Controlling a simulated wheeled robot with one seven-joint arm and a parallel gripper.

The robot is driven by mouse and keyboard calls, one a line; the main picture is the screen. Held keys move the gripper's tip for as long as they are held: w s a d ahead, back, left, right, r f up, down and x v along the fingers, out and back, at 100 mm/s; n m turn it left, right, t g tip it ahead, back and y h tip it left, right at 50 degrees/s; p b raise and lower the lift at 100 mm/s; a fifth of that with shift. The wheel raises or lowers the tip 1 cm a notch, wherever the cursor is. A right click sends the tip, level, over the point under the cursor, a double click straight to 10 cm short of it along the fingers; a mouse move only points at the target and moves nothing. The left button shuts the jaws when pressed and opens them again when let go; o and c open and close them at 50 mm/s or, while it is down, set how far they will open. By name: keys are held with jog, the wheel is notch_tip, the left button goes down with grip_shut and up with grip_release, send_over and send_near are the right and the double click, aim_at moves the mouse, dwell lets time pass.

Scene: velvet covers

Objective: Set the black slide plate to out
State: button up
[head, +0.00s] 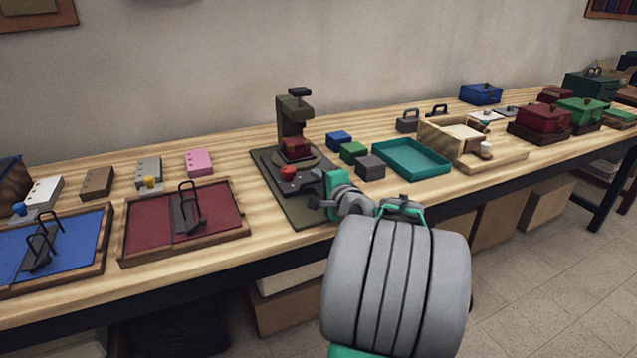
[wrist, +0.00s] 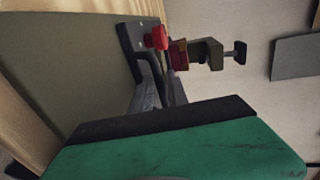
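The black slide plate (head: 304,182) lies at the front of a small press on the bench, with a red knob (head: 288,172) on top. In the wrist view the plate (wrist: 130,37) and the knob (wrist: 157,38) show near the top, turned sideways. The press (head: 292,115) is dark olive and stands on a flat olive base (head: 298,212), with a dark red block (head: 296,147) under its head. My gripper (head: 322,204) is low over the front of the base, close to the plate's right end. Its fingertips are small and partly hidden, so contact and opening are unclear.
Blue, green and grey blocks (head: 371,167) stand right of the press, then a teal tray (head: 405,158) and a wooden box (head: 450,140). A dark red panel in a wooden frame (head: 160,225) lies to the left. The bench's front edge runs below my gripper.

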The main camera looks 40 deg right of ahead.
jog(key=shift+c, duration=0.3)
grip_shut()
dwell(1.1)
